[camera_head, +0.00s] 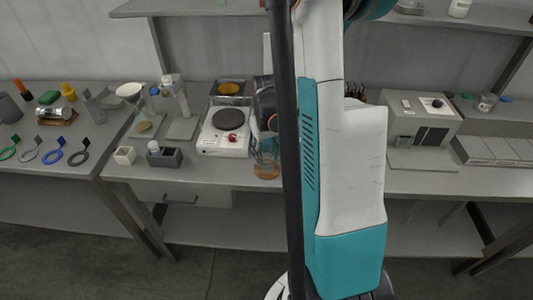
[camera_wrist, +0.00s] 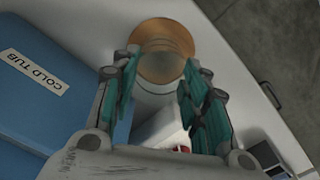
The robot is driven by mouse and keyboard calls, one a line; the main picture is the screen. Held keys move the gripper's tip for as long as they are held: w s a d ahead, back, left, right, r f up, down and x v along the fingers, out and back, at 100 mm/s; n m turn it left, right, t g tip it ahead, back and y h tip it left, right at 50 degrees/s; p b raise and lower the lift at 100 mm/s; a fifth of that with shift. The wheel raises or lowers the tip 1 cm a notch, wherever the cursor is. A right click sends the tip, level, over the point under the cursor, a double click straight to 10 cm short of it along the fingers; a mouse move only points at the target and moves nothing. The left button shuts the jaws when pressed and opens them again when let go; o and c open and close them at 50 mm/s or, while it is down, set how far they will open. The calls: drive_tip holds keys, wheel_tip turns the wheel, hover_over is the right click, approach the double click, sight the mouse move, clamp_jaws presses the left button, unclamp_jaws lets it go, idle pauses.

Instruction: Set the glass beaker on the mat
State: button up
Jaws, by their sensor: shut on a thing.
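The glass beaker (camera_wrist: 158,82) is clear and hard to make out between the fingers of my gripper (camera_wrist: 160,66) in the wrist view. The gripper is shut on it. The round orange-brown mat (camera_wrist: 163,38) shows beyond the fingertips, partly through the glass. In the head view the beaker (camera_head: 265,152) looks upright over the mat (camera_head: 266,173) near the bench's front edge. I cannot tell whether its base touches the mat. My arm hides the area just right of it.
A white hot plate (camera_head: 224,142) with a red knob stands close left of the beaker. A blue tub labelled COLD TUB (camera_wrist: 40,85) lies left in the wrist view. A grey holder (camera_head: 164,156) stands farther left.

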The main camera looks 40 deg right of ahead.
drive_tip(key=o, duration=1.2)
wheel_tip(320, 180, up, 12)
drive_tip(key=p, duration=0.4)
drive_tip(key=shift+r, duration=0.1)
